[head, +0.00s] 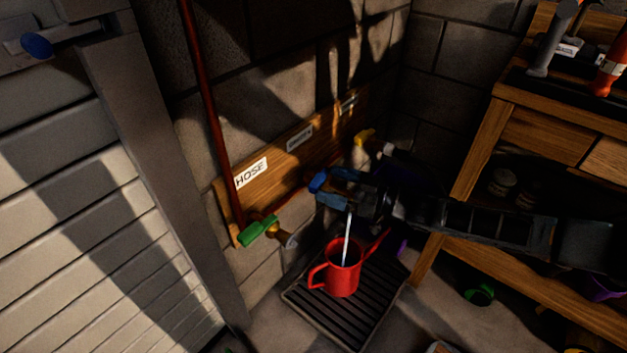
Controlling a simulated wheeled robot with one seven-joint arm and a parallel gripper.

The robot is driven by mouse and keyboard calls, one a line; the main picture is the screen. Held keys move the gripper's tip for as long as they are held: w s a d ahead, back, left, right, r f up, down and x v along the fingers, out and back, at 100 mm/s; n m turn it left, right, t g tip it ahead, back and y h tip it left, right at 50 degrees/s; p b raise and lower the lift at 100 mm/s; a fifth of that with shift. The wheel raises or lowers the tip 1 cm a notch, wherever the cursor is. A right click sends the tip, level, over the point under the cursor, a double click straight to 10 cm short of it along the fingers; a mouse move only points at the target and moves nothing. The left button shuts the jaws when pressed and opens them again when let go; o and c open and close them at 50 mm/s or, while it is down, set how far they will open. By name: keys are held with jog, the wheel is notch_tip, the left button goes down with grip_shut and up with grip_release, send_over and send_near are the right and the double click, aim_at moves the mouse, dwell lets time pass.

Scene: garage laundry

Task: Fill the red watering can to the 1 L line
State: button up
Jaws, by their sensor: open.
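The red watering can (342,281) stands upright on a dark slatted drain grate (362,324), handle to the left and spout to the upper right. A pale stream of water (347,238) falls into its open top. The water level and the 1 L line cannot be made out. My gripper (328,191) is open above the can, at the tap with a blue lever (318,183). Its fingers are close to the lever; whether they touch it is unclear. My gripper and arm hide most of that tap.
A wooden board (287,151) carries labels, one reading HOSE. A green-lever tap (259,230) is left and a yellow-lever tap (364,137) behind. A wooden workbench (562,109) stands right, with my arm in front of it. A roller door (75,210) is left.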

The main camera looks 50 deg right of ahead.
aim_at(314, 179)
jog(key=shift+b+x, duration=0.35)
jog(key=shift+x, duration=2.05)
jog(key=c, duration=1.4)
jog(key=shift+w+a+m+h+p, duration=0.15)
jog(key=shift+w+m+h+p, duration=0.15)
jog(key=shift+m+h+p, duration=0.5)
jog(key=shift+c, duration=0.2)
jog(key=shift+w+m+t+h, duration=0.2)
jog(key=shift+m+h, duration=0.15)
jog(key=shift+h, duration=0.4)
jog(key=shift+w+m+t+h, duration=0.1)
jog(key=shift+w+m+h, duration=0.2)
jog(key=shift+h, duration=0.45)
jog(key=shift+f, duration=0.1)
jog(key=o, duration=1.4)
jog(key=shift+o, duration=0.2)
jog(key=shift+s, duration=0.15)
